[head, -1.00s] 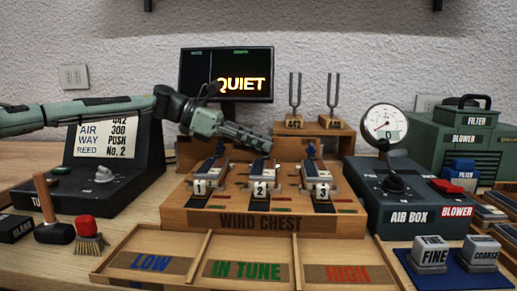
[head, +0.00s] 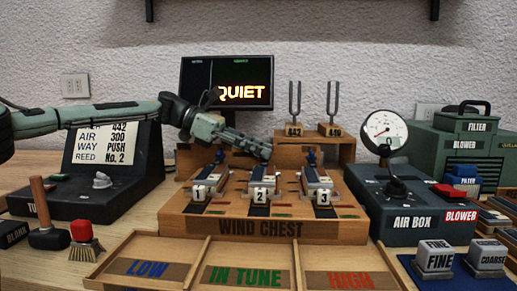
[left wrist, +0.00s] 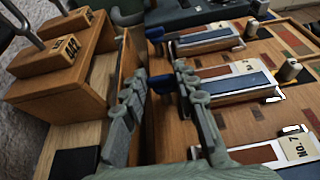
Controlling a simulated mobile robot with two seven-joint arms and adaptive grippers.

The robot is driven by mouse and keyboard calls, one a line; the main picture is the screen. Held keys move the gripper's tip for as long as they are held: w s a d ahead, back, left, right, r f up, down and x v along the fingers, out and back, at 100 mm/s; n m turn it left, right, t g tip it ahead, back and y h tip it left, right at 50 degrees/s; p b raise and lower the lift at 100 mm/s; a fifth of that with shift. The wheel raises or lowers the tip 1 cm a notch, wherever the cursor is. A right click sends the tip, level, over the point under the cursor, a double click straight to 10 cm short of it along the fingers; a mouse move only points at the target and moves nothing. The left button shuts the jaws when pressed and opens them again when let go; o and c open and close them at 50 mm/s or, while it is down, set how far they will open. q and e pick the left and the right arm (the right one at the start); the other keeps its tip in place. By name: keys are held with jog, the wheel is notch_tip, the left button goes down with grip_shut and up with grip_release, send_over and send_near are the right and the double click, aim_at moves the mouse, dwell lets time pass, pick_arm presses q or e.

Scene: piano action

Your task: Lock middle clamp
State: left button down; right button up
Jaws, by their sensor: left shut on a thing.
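The wind chest (head: 265,228) carries three stations marked 1, 2 and 3. The middle clamp (head: 264,180) is at station 2, and its rear end is hidden behind my left gripper in the head view. My left gripper (head: 266,151) reaches in from the left above the back of station 2. In the left wrist view, the blue handle of the middle clamp (left wrist: 161,85) is between the fingers of my left gripper (left wrist: 155,88), which is shut on it. The other clamps' blue handles stand at station 1 (head: 220,156) and station 3 (head: 311,157). My right gripper is out of view.
A wooden stand (head: 338,146) with two tuning forks is close behind the chest. The air box (head: 400,212) with its gauge is on the right. A sorting tray (head: 199,250) lies in front. A screen (head: 228,83) reads QUIET.

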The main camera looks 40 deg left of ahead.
pick_arm(q)
jog(key=c, duration=1.2)
grip_release()
jog(key=shift+r, duration=0.1)
jog(key=shift+o, duration=0.2)
notch_tip(320, 180, up, 10)
